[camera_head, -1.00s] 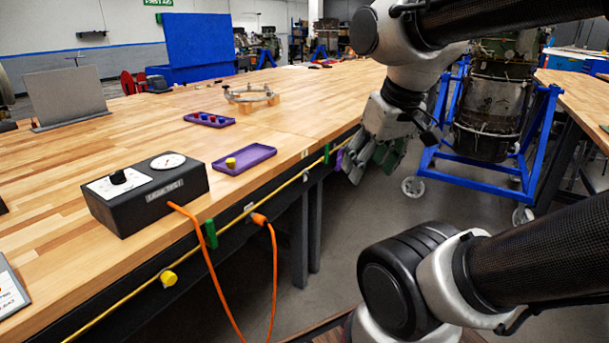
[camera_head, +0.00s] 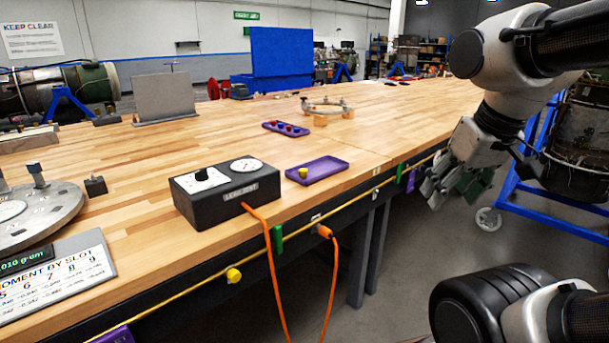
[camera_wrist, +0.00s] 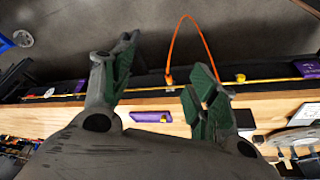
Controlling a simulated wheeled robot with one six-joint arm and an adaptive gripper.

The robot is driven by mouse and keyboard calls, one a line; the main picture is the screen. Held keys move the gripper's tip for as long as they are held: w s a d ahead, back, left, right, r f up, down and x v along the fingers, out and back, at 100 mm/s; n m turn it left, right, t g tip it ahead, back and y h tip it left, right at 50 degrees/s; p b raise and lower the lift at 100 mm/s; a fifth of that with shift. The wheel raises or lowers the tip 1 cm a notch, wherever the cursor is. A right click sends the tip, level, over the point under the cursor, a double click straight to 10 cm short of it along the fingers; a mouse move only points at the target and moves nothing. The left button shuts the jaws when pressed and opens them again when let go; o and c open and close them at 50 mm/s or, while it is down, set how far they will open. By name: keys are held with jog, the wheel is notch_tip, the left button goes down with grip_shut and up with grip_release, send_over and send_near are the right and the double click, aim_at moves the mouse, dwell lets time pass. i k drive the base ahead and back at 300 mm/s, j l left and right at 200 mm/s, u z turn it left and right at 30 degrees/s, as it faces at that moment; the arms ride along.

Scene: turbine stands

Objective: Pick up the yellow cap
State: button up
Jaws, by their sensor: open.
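A small yellow cap (camera_head: 303,172) stands at the left end of a purple tray (camera_head: 330,170) on the wooden workbench. In the wrist view the cap (camera_wrist: 163,119) shows small in the tray (camera_wrist: 143,117), between my fingers in the picture. A second yellow round piece (camera_head: 234,275) sits on the bench's front edge; it also shows in the wrist view (camera_wrist: 240,77). My gripper (camera_head: 455,185) is open and empty, off the bench's front edge, right of the tray and apart from it. Its spread green-padded fingers (camera_wrist: 162,68) show in the wrist view.
A black test box (camera_head: 228,195) stands left of the tray, with an orange cable (camera_head: 273,260) looping down the bench front. Another purple tray (camera_head: 285,128) with red pieces and a ring fixture (camera_head: 327,107) lie behind. A blue stand (camera_head: 520,205) is at right.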

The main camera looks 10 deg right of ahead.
aim_at(303, 171)
jog(key=i+l+u, duration=0.8)
jog(key=l+u, duration=0.15)
jog(key=l, duration=0.15)
